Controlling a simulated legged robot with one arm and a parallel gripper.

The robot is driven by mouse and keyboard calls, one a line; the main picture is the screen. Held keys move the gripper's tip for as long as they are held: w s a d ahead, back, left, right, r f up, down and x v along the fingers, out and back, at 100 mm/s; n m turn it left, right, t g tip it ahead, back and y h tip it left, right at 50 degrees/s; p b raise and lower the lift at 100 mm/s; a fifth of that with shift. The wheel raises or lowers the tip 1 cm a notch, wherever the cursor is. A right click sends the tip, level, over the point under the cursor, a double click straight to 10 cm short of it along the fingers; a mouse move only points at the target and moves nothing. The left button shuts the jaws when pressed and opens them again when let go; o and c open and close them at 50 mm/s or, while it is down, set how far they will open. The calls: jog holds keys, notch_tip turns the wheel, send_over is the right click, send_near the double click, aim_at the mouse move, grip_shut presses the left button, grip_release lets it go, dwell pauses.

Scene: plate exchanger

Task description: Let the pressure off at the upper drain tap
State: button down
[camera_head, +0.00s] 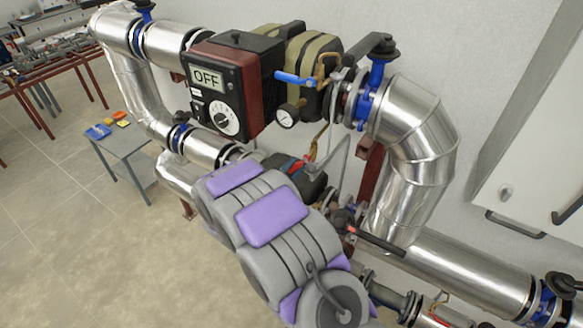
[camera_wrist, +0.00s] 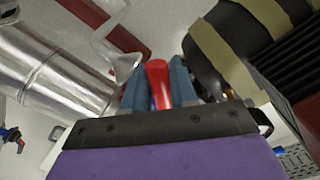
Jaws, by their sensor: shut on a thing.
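My gripper (camera_head: 293,166) is beside the pipework below the pressure gauge (camera_head: 286,116). In the wrist view my gripper (camera_wrist: 157,88) has its two blue-grey fingers shut on a red handle (camera_wrist: 158,75), one finger on each side. The same red handle (camera_head: 297,167) shows only in part in the head view, where my arm and gripper cover its lower surroundings. A brass tap with a blue lever (camera_head: 292,78) sits higher, at the front of the beige-banded exchanger (camera_head: 313,58); my gripper is apart from it. The body of the red-handled tap is mostly hidden.
A red control box (camera_head: 220,90) reading OFF stands left of the exchanger. A pale funnel (camera_wrist: 120,62) is close to my fingers. Silver lagged pipes (camera_head: 410,130) rise on the right. A small table (camera_head: 122,142) stands left, with open floor in front.

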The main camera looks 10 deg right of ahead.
jog(key=c, duration=1)
grip_release()
